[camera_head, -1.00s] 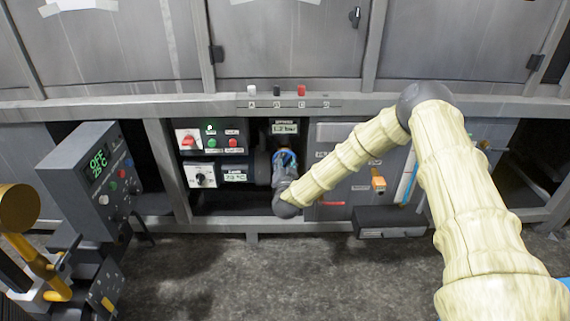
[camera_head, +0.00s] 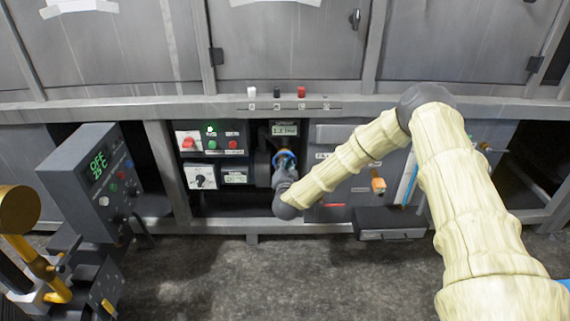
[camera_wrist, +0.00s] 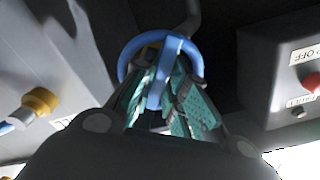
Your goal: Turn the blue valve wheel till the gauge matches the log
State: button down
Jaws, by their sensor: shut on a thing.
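The blue valve wheel (camera_head: 284,154) shows as a small blue arc in the head view, partly hidden by my gripper. In the wrist view the blue wheel (camera_wrist: 133,48) is a ring with a bar across it. My gripper (camera_wrist: 170,92) is shut on the wheel's bar, with its green-padded fingers on either side of it. In the head view my gripper (camera_head: 284,174) is mostly hidden behind the wrist. The gauge (camera_head: 285,130) is a small pale display above the wheel, reading about 1.2, its unit blurred. No log is readable.
Left of the wheel are a switch panel (camera_head: 233,144) and a temperature display (camera_head: 235,177). A grey controller box (camera_head: 88,170) reading OFF, 25 °C stands at the left.

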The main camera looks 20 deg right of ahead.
jog(key=shift+d+f+m, duration=0.1)
jog(key=shift+f+m, duration=0.05)
jog(key=shift+m, duration=4.15)
jog(key=c, duration=1.4)
grip_release()
jog(key=shift+c, duration=0.2)
jog(key=shift+s, duration=0.1)
jog(key=v, duration=1.2)
